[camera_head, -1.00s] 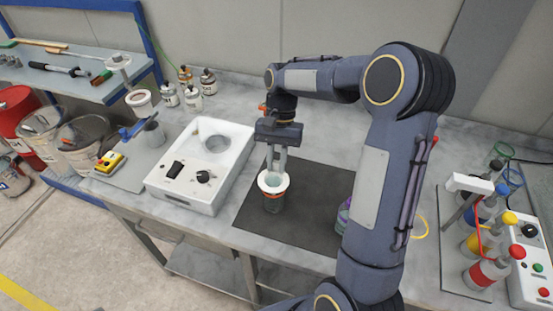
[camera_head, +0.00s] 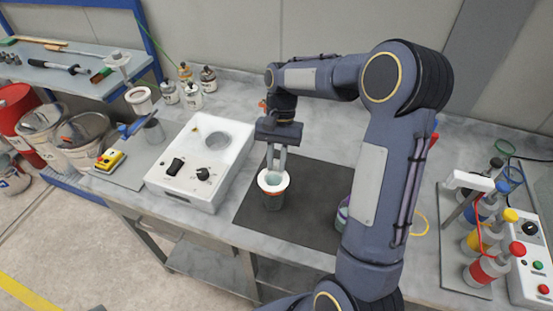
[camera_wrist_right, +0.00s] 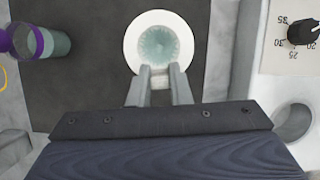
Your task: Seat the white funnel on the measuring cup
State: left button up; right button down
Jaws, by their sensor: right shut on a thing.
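My left gripper is not in view.
A white device with knobs (camera_head: 180,182) stands left of the dark mat (camera_head: 315,185). A purple-rimmed container (camera_wrist_right: 42,41) stands on the mat, partly hidden by my arm in the head view. Coloured bottles (camera_head: 480,268) stand at right.

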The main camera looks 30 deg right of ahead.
jog(key=shift+r+p, duration=0.65)
jog(key=shift+r, duration=0.15)
jog(key=c, duration=1.3)
grip_release()
jog(key=shift+o, duration=0.2)
jog(key=shift+r, duration=0.1)
jog(key=v, duration=0.7)
jog(key=s+a+r+n+t+b, duration=0.1)
jog(key=s+a+r+n+t, duration=0.1)
jog(key=s, duration=0.4)
jog(key=s+a+r+n+t, duration=0.1)
jog(key=s+r+t, duration=0.1)
jog(key=s, duration=0.3)
jog(key=s+a+f+n+t, duration=0.2)
jog(key=s, duration=0.3)
jog(key=s+a+f+n+t, duration=0.2)
jog(key=s+a+f, duration=0.1)
jog(key=s, duration=0.2)
jog(key=shift+s+f+t+y+b, duration=0.2)
jog(key=shift+f+t+y+b, duration=0.1)
jog(key=shift+t+y, duration=0.1)
jog(key=shift+a, duration=0.15)
